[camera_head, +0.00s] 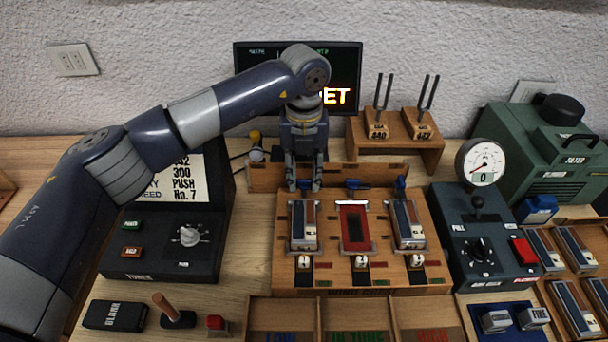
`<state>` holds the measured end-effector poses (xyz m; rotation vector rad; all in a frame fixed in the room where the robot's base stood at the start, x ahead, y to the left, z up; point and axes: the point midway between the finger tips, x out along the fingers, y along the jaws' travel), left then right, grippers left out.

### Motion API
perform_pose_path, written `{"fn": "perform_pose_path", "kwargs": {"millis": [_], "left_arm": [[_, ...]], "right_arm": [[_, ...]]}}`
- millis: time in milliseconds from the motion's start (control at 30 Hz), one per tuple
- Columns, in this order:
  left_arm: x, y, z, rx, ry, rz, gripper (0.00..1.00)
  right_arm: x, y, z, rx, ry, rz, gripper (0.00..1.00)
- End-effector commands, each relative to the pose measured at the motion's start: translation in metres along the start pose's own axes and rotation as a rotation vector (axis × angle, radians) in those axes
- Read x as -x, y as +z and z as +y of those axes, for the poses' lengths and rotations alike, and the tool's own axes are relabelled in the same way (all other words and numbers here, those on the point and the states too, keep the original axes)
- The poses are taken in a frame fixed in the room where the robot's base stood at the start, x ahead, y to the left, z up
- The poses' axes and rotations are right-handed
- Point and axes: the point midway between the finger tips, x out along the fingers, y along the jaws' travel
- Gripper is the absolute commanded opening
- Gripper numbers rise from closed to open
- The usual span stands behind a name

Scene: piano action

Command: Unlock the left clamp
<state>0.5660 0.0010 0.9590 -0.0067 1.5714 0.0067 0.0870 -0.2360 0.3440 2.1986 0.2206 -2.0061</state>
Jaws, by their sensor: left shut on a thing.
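My left gripper (304,187) reaches down from my left arm at the back left of the wooden fixture (362,277). Its fingers are closed at the top end of the left slot, on what appears to be the left clamp's lever, which they mostly hide. I cannot tell the left clamp's position. The middle clamp (356,184) and the right clamp (401,185) show blue levers behind their slots. A dark-and-brown block (303,225) lies in the left slot and a similar block (408,224) in the right slot. The middle slot (354,226) shows a red bed. My right gripper is out of view.
A monitor (345,72), partly behind my arm, and tuning forks on a wooden stand (428,150) are at the back. A tuner box (165,250) stands left of the fixture. A dark box with a gauge (484,235) stands right. Wooden bins (390,312) lie in front.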

Motion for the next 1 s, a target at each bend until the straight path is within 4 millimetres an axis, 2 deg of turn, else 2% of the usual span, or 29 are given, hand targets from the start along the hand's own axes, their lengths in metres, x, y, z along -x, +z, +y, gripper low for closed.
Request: {"fn": "perform_pose_path", "kwargs": {"millis": [400, 433, 500, 833, 1000], "left_arm": [[0.001, 0.001, 0.000, 0.009, -0.001, -0.002, 0.04], [0.001, 0.001, 0.000, 0.009, -0.001, -0.002, 0.33], [0.001, 0.001, 0.000, 0.009, -0.001, -0.002, 0.48], [0.001, 0.000, 0.000, 0.007, 0.000, -0.001, 0.48], [0.016, 0.001, 0.000, 0.007, 0.000, -0.005, 0.48]], "right_arm": [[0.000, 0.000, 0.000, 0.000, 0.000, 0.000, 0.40], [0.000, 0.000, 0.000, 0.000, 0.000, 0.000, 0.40], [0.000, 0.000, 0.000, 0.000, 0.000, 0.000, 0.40], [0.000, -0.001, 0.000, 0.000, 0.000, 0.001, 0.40], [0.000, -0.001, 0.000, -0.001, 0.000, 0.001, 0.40]]}}
